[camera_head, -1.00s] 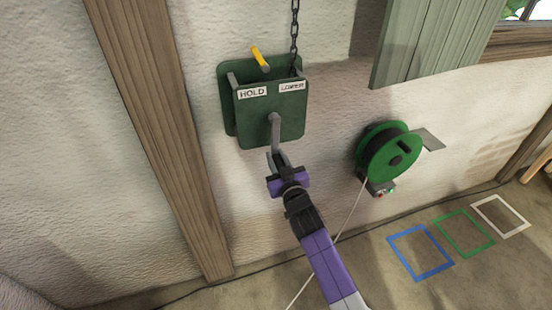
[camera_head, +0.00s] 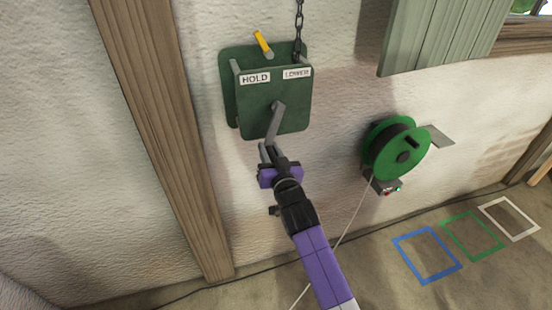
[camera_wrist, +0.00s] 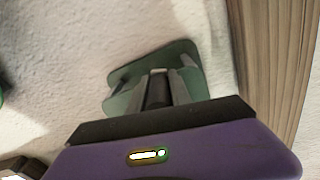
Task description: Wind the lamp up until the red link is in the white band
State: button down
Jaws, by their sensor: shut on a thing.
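The green winch box (camera_head: 262,108) is on the wall, with HOLD and LOWER labels and a yellow-tipped lever (camera_head: 262,43) leaning toward the HOLD side. A grey crank (camera_head: 274,125) hangs from its front, pointing down and slightly left. My gripper (camera_head: 268,154) is shut on the crank's lower end; its handle is mostly hidden by the fingers. A dark chain (camera_head: 298,25) runs up from the box out of view. I see no lamp, red link or white band. In the wrist view, the green plate (camera_wrist: 180,70) shows beyond my fingers.
A wooden post (camera_head: 160,130) stands left of the winch. A green cable reel (camera_head: 396,148) with a pale cable is on the wall at right. Blue (camera_head: 427,255), green (camera_head: 473,236) and white (camera_head: 509,219) outlined squares mark the floor. A shutter (camera_head: 440,35) is upper right.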

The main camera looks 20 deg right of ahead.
jog(key=a+r+m+b, duration=0.4)
jog(key=r+m, duration=0.3)
jog(key=m, duration=0.1)
jog(key=a+r+m+b, duration=0.4)
jog(key=r+m+b, duration=0.1)
jog(key=r+m, duration=0.2)
jog(key=shift+r+m, duration=0.3)
jog(key=shift+m, duration=0.6)
jog(key=shift+a, duration=0.1)
jog(key=c, duration=1.3)
grip_release()
jog(key=shift+o, duration=0.6)
jog(key=shift+f, duration=0.2)
jog(key=shift+f+b, duration=0.1)
jog(key=shift+b, duration=0.2)
